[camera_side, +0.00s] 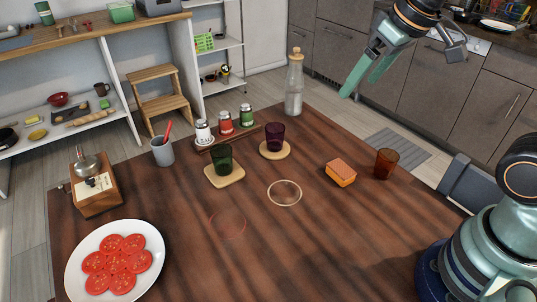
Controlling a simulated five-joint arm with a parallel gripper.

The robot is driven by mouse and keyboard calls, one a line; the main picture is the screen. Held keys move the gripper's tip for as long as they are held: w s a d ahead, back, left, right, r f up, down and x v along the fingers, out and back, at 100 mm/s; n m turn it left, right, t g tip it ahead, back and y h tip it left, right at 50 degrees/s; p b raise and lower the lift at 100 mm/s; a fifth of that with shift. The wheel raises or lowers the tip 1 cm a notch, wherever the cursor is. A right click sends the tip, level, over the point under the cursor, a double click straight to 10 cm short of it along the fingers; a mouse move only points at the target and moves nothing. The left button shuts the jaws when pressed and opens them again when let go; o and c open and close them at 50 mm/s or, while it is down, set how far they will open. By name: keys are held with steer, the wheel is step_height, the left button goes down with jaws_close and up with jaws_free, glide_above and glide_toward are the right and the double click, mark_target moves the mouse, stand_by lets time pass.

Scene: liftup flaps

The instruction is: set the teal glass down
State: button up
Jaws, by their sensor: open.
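A dark green glass (221,160) stands upright on a square wooden coaster (226,181) near the middle of the table; it is the closest in colour to teal. A purple glass (276,136) stands on a round wooden coaster (275,153) behind it to the right. My gripper (359,87) is at the upper right, raised well above the table and apart from all the glasses. Its teal fingers are open, with nothing between them.
A pale ring (271,200) and a faint red ring (212,223) lie on the table (310,240). An orange sponge (341,172) is beside the amber glass. A corked bottle (294,88), spice jars (225,123), grey cup (163,153), grinder (96,190) and tomato plate (77,288) stand around. The front middle is clear.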

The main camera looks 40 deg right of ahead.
steer(key=shift+m+t, duration=0.3)
steer(key=shift+m, duration=0.2)
steer(key=s, duration=0.1)
steer(key=s+d+f, duration=0.1)
steer(key=s+f, duration=0.1)
steer(key=shift+s+d+f, duration=0.25)
steer(key=shift+s, duration=0.05)
